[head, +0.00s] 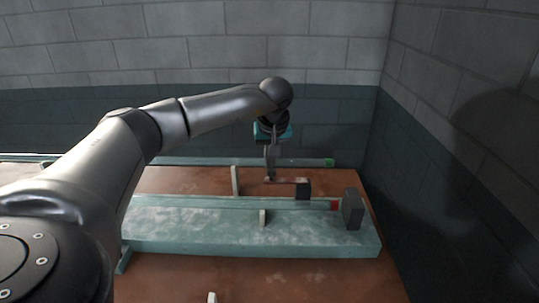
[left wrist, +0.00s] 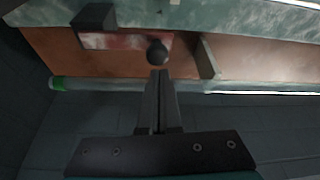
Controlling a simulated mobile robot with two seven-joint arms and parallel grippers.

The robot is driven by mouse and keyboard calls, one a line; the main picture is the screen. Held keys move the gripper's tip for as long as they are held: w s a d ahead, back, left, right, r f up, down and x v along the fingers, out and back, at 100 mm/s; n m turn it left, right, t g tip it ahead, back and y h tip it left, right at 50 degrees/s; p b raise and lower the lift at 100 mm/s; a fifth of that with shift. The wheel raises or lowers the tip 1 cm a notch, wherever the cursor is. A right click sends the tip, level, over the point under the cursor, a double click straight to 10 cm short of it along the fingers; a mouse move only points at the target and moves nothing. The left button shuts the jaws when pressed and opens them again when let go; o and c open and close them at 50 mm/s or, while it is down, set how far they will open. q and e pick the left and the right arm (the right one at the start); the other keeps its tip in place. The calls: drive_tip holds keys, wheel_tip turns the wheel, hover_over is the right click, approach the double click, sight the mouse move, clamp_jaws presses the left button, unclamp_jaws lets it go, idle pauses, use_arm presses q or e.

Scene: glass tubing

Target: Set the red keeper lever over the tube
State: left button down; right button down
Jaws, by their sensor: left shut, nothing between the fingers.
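The red keeper lever (head: 287,181) is a short bar that runs left from a dark pivot block (head: 303,191) at the back edge of a pale green base. In the left wrist view the lever (left wrist: 130,42) is worn red and ends in a black ball knob (left wrist: 157,52). A thin tube (head: 290,202) with a red end (head: 335,205) lies lengthwise along the base, in front of the lever. My left gripper (head: 270,178) is shut and empty, its fingertips close by the knob; I cannot tell whether they touch. My right gripper is not in view.
The green base (head: 200,235) lies on a brown bench (head: 270,275) with a dark end block (head: 353,208) at right. A pale upright (head: 235,181) stands left of the lever. Another tube with a green end (head: 329,162) runs behind, near the wall.

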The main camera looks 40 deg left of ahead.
use_arm(q)
drive_tip(key=shift+s, duration=0.1)
idle(0.4)
drive_tip(key=shift+s+d+n+p, duration=0.2)
drive_tip(key=shift+s+n+p, duration=0.05)
drive_tip(key=shift+n+p, duration=0.15)
